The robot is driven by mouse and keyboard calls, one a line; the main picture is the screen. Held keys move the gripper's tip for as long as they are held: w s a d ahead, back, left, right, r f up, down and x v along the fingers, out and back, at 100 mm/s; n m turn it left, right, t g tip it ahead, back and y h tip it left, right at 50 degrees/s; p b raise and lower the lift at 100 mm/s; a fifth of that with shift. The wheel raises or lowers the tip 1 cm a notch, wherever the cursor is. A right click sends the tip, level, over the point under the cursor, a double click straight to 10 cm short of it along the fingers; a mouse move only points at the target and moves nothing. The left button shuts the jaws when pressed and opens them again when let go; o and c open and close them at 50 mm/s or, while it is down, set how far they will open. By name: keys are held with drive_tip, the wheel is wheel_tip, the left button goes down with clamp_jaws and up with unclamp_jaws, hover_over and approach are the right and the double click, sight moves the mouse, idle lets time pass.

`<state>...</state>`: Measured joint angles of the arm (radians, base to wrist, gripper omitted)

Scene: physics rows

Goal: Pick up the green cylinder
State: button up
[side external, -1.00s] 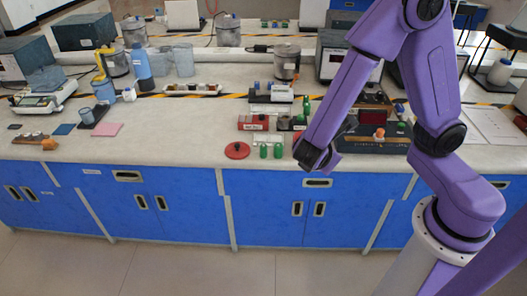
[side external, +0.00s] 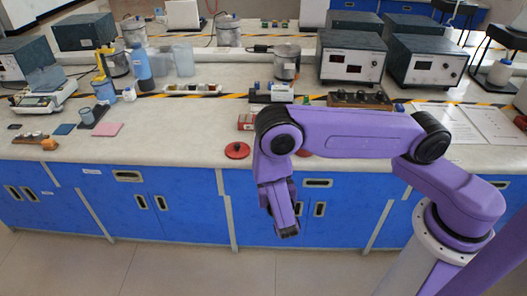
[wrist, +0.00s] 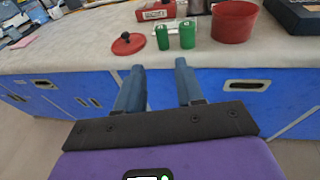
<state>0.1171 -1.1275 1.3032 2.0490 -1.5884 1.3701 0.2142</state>
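Two green cylinders stand upright side by side near the bench's front edge in the wrist view, a left one (wrist: 162,37) and a right one (wrist: 187,35). The task does not tell which one is meant. My arm hides both in the side view. My gripper (wrist: 159,68) has its two blue fingers spread apart with nothing between them. The fingers point toward the bench front, and the cylinders show beyond and above the fingertips. In the side view my gripper (side external: 286,230) hangs in front of the blue cabinets, below the bench top.
A red lid (wrist: 128,43) lies left of the cylinders, and a red pot (wrist: 235,22) stands to their right. A red box (wrist: 155,10) sits behind them. The bench edge and blue cabinet doors (wrist: 245,88) are close to the fingers. Instruments (side external: 352,62) stand farther back.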

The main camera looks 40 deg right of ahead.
drive_tip(key=x, duration=1.6)
drive_tip(key=shift+d+r, duration=0.1)
drive_tip(key=shift+d, duration=0.05)
clamp_jaws()
